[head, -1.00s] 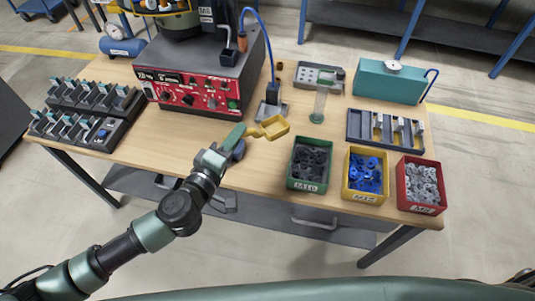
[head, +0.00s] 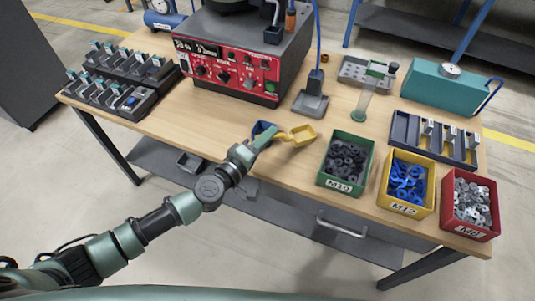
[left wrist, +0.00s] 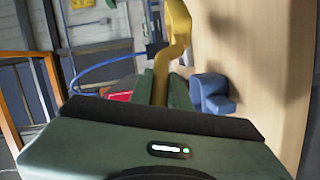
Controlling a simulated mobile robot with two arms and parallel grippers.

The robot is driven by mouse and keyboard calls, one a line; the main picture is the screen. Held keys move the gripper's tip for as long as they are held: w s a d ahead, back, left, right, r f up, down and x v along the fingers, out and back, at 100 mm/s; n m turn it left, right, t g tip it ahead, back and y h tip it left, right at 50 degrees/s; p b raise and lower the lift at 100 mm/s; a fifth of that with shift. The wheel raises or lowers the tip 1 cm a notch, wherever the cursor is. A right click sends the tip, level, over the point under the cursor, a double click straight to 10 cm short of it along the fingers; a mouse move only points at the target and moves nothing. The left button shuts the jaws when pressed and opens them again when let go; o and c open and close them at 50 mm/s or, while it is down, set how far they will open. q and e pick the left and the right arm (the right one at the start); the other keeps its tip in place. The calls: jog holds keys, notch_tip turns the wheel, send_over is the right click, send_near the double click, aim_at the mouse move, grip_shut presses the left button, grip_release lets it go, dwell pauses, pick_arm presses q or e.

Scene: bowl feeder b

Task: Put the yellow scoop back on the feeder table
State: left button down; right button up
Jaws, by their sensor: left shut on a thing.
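The yellow scoop (head: 303,134) is in my left gripper (head: 264,138), which is shut on its handle. The scoop's bowl points right, over the front part of the wooden feeder table (head: 215,127), left of the green bin. I cannot tell whether the bowl touches the tabletop. In the left wrist view the scoop (left wrist: 175,25) rises from between the fingers (left wrist: 165,92), with the table surface (left wrist: 250,60) to the right. A blue object (head: 262,127) is close behind the gripper, partly hidden by it; it also shows in the wrist view (left wrist: 211,92). My right gripper is not in view.
Green (head: 347,163), yellow (head: 407,184) and red (head: 469,204) parts bins line the front right. The red-fronted feeder unit (head: 235,75) stands behind. A grey fixture rack (head: 112,80) is at left. Bare wood lies between the rack and the gripper.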

pick_arm(q)
notch_tip(320, 180, down, 5)
jog(key=b, duration=0.3)
jog(key=shift+r+b, duration=0.15)
jog(key=shift+b, duration=0.25)
jog(key=shift+r, duration=0.15)
jog(key=c, duration=1.3)
grip_release()
